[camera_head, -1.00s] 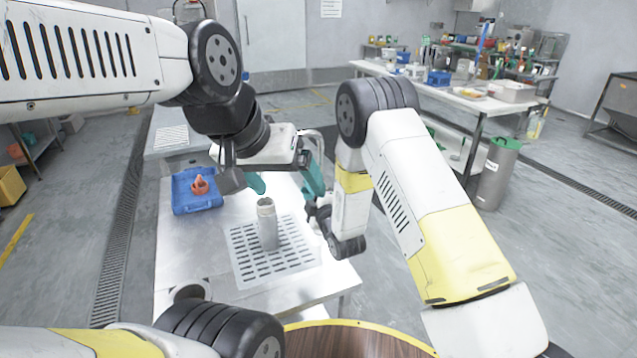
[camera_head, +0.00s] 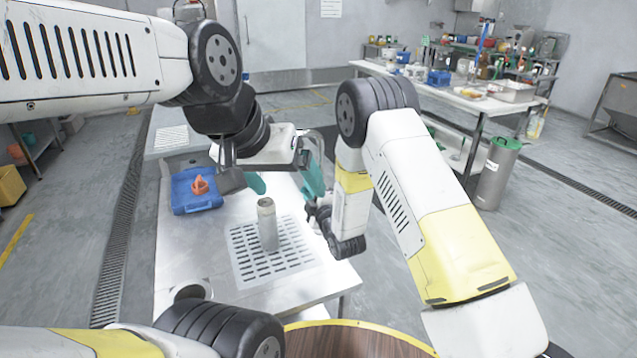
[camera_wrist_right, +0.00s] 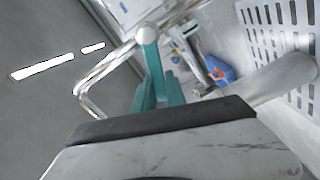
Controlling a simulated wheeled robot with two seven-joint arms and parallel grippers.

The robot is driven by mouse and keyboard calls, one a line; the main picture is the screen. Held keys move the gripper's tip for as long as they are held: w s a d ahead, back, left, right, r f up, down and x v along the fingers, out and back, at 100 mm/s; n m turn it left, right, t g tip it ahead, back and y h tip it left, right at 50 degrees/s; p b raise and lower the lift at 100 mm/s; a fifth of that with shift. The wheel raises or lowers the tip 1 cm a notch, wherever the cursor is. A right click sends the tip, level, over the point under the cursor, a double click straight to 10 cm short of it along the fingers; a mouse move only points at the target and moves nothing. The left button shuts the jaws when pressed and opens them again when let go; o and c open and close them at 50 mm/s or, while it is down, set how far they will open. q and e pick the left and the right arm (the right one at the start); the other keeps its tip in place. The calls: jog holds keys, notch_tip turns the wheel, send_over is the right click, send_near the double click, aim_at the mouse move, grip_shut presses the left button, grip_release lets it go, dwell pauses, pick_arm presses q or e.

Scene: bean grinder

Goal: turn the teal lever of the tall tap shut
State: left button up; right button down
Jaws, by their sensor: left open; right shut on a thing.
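The tall tap's chrome pipe (camera_wrist_right: 92,78) bends across the left of the right wrist view. Its teal lever (camera_wrist_right: 152,60), with a round pale end, stands near the middle. My right gripper (camera_wrist_right: 158,92) is shut on the lever, its teal fingertips close together at the lower part. In the head view, the right hand is mostly hidden behind my arm links, and the lever cannot be told apart there. My left gripper (camera_head: 284,184) is open above the worktop, with its teal fingertips spread apart.
A pale grey cylinder (camera_head: 267,226) stands upright on a slotted drain plate (camera_head: 245,262), below my left gripper. A blue tray (camera_head: 183,204) with an orange item lies at the left of the metal table (camera_head: 190,250). A steel bin (camera_head: 492,180) stands at right.

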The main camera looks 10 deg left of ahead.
aim_at(322, 168)
dwell(0.5)
jog(key=m, duration=0.1)
jog(key=r+m, duration=0.1)
jog(key=m, duration=0.1)
jog(key=d+r+m, duration=0.1)
jog(key=shift+w+d, duration=0.1)
jog(key=shift+w, duration=0.3)
jog(key=m, duration=0.1)
jog(key=d+r+m, duration=0.1)
jog(key=m, duration=0.1)
jog(key=shift+w, duration=0.3)
jog(key=m, duration=0.1)
jog(key=w+d+m, duration=0.1)
jog(key=m, duration=0.1)
jog(key=shift+d+r+m, duration=0.2)
jog(key=shift+r+m, duration=0.1)
jog(key=shift+r, duration=0.1)
jog(key=shift+w+d+r+m, duration=0.1)
jog(key=shift+w+d+m, duration=0.25)
jog(key=shift+m, duration=0.5)
jog(key=shift+w+d+r+m, duration=0.15)
jog(key=shift+d+m, duration=0.25)
jog(key=shift+m, duration=0.45)
jog(key=shift+f, duration=0.1)
jog(key=c, duration=1.4)
grip_release()
jog(key=shift+o, duration=0.2)
